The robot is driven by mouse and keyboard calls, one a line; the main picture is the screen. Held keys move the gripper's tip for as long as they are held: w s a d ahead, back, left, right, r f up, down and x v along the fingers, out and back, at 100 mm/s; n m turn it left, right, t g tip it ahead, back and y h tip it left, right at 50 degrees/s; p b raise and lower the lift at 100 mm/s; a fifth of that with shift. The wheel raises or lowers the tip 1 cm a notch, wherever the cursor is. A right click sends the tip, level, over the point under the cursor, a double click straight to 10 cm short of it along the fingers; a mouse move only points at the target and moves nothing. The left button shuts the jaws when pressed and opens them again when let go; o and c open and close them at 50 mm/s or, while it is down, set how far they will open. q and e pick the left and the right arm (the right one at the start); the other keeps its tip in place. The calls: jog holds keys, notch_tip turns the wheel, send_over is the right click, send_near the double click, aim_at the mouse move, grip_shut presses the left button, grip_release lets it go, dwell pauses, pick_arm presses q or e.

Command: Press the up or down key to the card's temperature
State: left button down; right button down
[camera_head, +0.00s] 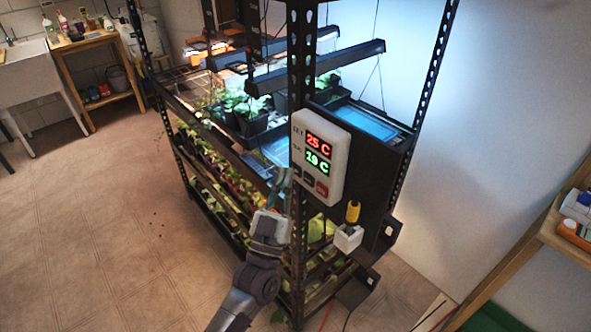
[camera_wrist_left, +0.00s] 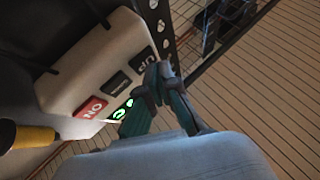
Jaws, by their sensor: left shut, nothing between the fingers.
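The white controller box (camera_head: 320,157) hangs on the rack's front post. Its upper display (camera_head: 318,143) reads 25 C in red, and its lower display (camera_head: 317,162) reads 19 C in green. In the left wrist view the box appears turned, with a dark UP key (camera_wrist_left: 146,59), a dark middle key (camera_wrist_left: 118,84) whose label is too small to read, and a red key (camera_wrist_left: 92,107). My left gripper (camera_wrist_left: 157,79) is shut and empty, its tips by the UP key; contact cannot be told. In the head view the left gripper (camera_head: 282,183) is partly behind the post. No card is discernible.
The dark metal rack (camera_head: 300,60) holds plant trays and lamps. A yellow-handled tool (camera_head: 353,211) stands in a white holder (camera_head: 348,238) below the box. A wooden shelf (camera_head: 560,225) is at right. Open tiled floor (camera_head: 90,210) lies at left.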

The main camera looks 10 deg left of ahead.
pick_arm(q)
jog(key=shift+w+d, duration=0.2)
jog(key=shift+w, duration=0.05)
dwell(0.8)
jog(key=shift+s, duration=0.1)
jog(key=shift+s+a, duration=0.45)
jog(key=shift+s, duration=0.05)
jog(key=s+a+p, duration=0.1)
jog(key=s, duration=0.1)
jog(key=s+a+p, duration=0.1)
jog(key=s+a, duration=0.1)
dwell(0.6)
dwell(0.6)
